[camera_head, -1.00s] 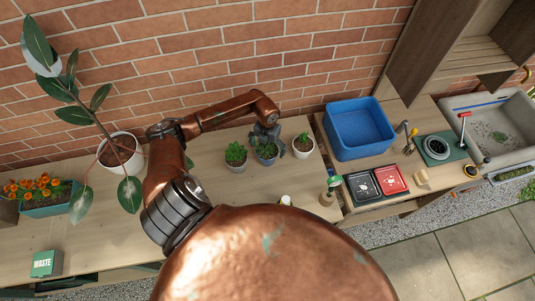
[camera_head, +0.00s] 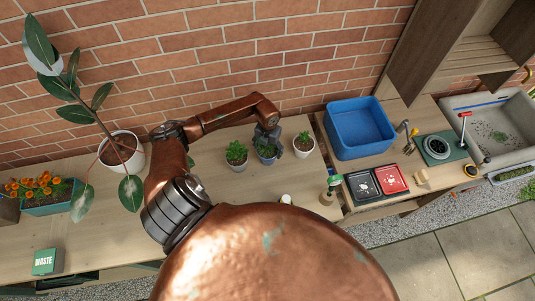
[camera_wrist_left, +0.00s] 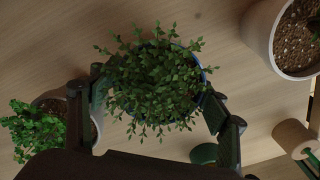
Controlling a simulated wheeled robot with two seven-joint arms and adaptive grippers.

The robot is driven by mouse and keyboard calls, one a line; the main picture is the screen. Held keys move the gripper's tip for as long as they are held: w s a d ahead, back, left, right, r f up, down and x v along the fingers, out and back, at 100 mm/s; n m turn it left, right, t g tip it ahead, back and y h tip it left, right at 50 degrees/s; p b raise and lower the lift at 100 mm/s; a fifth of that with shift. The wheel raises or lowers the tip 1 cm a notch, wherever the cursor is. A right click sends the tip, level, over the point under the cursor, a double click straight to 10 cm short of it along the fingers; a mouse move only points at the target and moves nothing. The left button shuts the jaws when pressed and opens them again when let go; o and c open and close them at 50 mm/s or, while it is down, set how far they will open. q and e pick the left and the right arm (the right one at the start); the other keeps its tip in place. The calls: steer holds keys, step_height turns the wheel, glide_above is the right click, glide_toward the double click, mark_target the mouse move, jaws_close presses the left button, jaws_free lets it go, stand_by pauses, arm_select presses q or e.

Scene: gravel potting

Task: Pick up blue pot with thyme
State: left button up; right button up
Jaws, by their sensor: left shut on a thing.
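The blue pot with thyme (camera_head: 267,156) stands on the wooden bench, between two light pots. In the left wrist view its leafy thyme (camera_wrist_left: 155,82) covers most of the pot, and a strip of blue rim (camera_wrist_left: 206,76) shows at the right. My left gripper (camera_head: 267,140) comes down over it from behind and is shut on the pot, with one finger on each side in the left wrist view (camera_wrist_left: 160,112). The finger contact is partly hidden by leaves. Whether the pot is clear of the bench I cannot tell. My right gripper is not in view.
A pot with a green plant (camera_head: 236,155) stands close on the left, and a white pot (camera_head: 303,146) close on the right. A blue bin (camera_head: 359,128) is farther right. A tall plant in a white pot (camera_head: 121,153) stands at left. Bench in front is mostly clear.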

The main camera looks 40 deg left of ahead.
arm_select(q)
steer(key=c, duration=0.6)
steer(key=shift+r, duration=0.1)
